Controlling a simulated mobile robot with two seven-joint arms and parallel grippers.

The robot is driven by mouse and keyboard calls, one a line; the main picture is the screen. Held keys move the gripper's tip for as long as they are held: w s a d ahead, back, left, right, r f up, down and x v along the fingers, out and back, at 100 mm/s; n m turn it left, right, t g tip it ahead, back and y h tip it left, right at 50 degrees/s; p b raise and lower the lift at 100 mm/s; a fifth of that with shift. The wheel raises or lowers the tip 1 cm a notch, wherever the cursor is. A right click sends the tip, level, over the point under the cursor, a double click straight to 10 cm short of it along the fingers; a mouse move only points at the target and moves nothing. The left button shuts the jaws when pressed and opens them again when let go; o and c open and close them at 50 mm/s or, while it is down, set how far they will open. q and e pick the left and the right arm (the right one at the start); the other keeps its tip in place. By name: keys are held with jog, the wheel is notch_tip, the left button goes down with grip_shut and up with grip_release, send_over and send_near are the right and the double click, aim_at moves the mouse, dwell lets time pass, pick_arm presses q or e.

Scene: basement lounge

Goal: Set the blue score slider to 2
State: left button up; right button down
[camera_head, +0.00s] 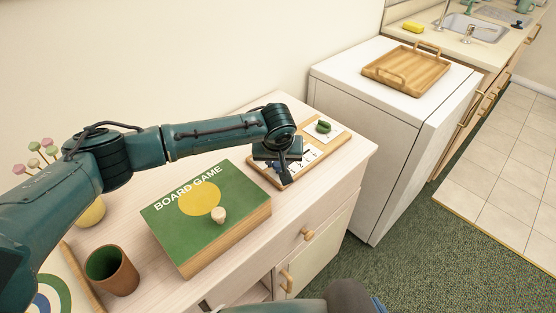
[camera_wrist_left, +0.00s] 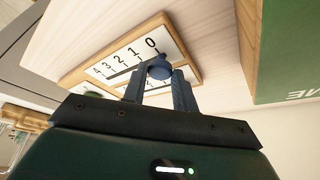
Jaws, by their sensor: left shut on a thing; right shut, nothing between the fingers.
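The score board, a white panel in a wooden frame (camera_head: 328,157), lies on the cabinet top and also shows in the left wrist view (camera_wrist_left: 176,34). Its numbers run from 4 at the left to 0 at the right in the wrist view. The blue score slider (camera_wrist_left: 160,69) has a round knob and sits at the 0 end of its slot. My left gripper (camera_wrist_left: 160,88) is shut on the slider knob; in the head view the gripper (camera_head: 283,170) hides most of it. My right gripper is not in view.
A green board game box (camera_head: 180,222) with a pale piece on it lies left of the score board. A brown cup (camera_head: 122,278) stands near the front left. A green knob (camera_head: 323,126) sits at the board's far end. A white appliance (camera_head: 350,108) bears a wooden tray (camera_head: 408,84).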

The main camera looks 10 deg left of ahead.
pick_arm(q)
grip_shut()
pick_arm(e)
jog(key=shift+s+f, duration=0.1)
jog(key=shift+s, duration=0.1)
pick_arm(q)
jog(key=shift+w+d+r, duration=0.1)
jog(key=shift+w+d, duration=0.05)
jog(key=shift+w, duration=0.1)
jog(key=w, duration=0.1)
jog(key=w+d, duration=0.2)
jog(key=w, duration=0.1)
jog(key=shift+d, duration=0.25)
jog(key=shift+w+d, duration=0.25)
jog(key=shift+w, duration=0.1)
pick_arm(e)
jog(key=shift+w, duration=0.2)
pick_arm(q)
jog(key=o, duration=1.1)
grip_release()
jog(key=shift+c, duration=0.2)
